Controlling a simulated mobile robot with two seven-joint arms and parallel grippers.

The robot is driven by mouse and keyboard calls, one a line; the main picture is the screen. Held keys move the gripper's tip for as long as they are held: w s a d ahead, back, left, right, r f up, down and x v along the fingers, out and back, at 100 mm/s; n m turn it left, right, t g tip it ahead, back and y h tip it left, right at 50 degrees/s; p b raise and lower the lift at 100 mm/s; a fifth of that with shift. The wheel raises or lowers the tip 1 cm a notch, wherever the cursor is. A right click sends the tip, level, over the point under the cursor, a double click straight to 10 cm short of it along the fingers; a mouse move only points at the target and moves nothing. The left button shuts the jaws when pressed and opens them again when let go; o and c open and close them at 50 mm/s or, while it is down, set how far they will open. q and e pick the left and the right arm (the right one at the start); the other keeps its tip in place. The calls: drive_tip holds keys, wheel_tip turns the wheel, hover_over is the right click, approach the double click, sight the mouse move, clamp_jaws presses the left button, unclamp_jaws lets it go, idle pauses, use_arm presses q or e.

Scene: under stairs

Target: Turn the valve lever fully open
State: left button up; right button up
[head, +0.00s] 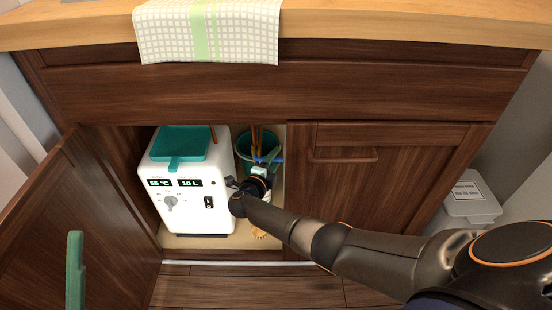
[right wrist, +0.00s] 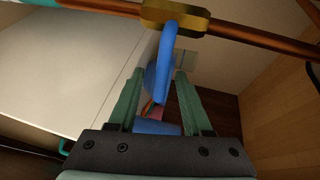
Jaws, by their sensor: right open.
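The blue valve lever (right wrist: 165,50) hangs from a brass valve body (right wrist: 176,16) on a copper pipe (right wrist: 262,37) in the right wrist view. My right gripper (right wrist: 158,74) is open, with its two green fingers on either side of the lever and visible gaps between. In the head view my right gripper (head: 258,174) reaches into the open cabinet, beside the white boiler, and hides much of the valve; a bit of blue (head: 268,160) shows above it. A green finger, seemingly of my left gripper (head: 75,270), shows at the lower left; its opening cannot be told.
A green bucket (head: 245,150) is behind the gripper. The open door (head: 50,220) stands at left; a closed door (head: 370,190) is at right, close to my right arm.

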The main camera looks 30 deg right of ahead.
clamp_jaws()
idle(0.4)
idle(1.1)
